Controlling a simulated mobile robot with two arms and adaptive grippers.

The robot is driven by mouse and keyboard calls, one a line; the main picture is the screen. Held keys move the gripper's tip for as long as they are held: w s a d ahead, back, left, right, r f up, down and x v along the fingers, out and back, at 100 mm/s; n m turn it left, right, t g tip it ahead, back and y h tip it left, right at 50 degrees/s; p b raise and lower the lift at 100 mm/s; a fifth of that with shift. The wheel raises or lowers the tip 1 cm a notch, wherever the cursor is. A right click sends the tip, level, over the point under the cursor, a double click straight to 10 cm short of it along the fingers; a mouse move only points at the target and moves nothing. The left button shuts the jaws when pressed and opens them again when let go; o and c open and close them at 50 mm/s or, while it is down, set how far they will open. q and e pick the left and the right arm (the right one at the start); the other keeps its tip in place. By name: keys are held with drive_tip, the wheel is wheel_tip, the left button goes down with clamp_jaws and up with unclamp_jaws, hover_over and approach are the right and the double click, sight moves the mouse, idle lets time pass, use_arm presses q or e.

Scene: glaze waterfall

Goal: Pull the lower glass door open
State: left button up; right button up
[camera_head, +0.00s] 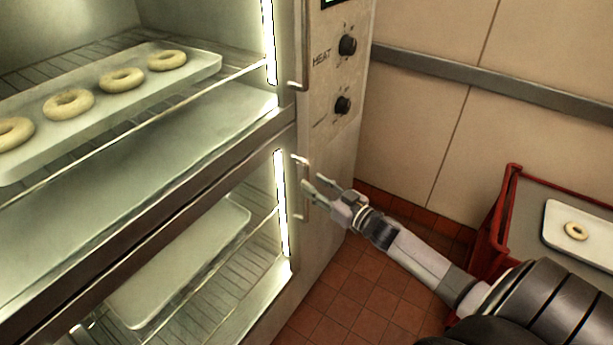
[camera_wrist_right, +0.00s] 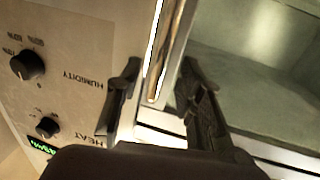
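The lower glass door (camera_head: 170,255) covers the lower compartment of the metal cabinet and looks closed. Its slim vertical handle (camera_head: 300,210) is at the door's right edge. My right gripper (camera_head: 311,188) is at this handle. In the right wrist view the two dark fingers of my right gripper (camera_wrist_right: 158,95) stand apart, one on each side of a bright metal bar and lit strip (camera_wrist_right: 165,50). I cannot tell whether either finger touches the handle. My left gripper is not in view.
Above, a tray (camera_head: 205,68) of several dough rings sits on a rack. An empty tray (camera_head: 185,265) lies in the lower compartment. The control panel with a heat knob (camera_head: 347,45) is beside the doors. A red cart (camera_head: 497,215) stands at right. Tiled floor (camera_head: 365,285) is clear before the cabinet.

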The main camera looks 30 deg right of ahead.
sight(308, 180)
drive_tip(key=shift+w+a, duration=0.2)
drive_tip(key=shift+w, duration=0.8)
drive_tip(key=shift+w+a, duration=0.2)
drive_tip(key=shift+w, duration=0.75)
clamp_jaws()
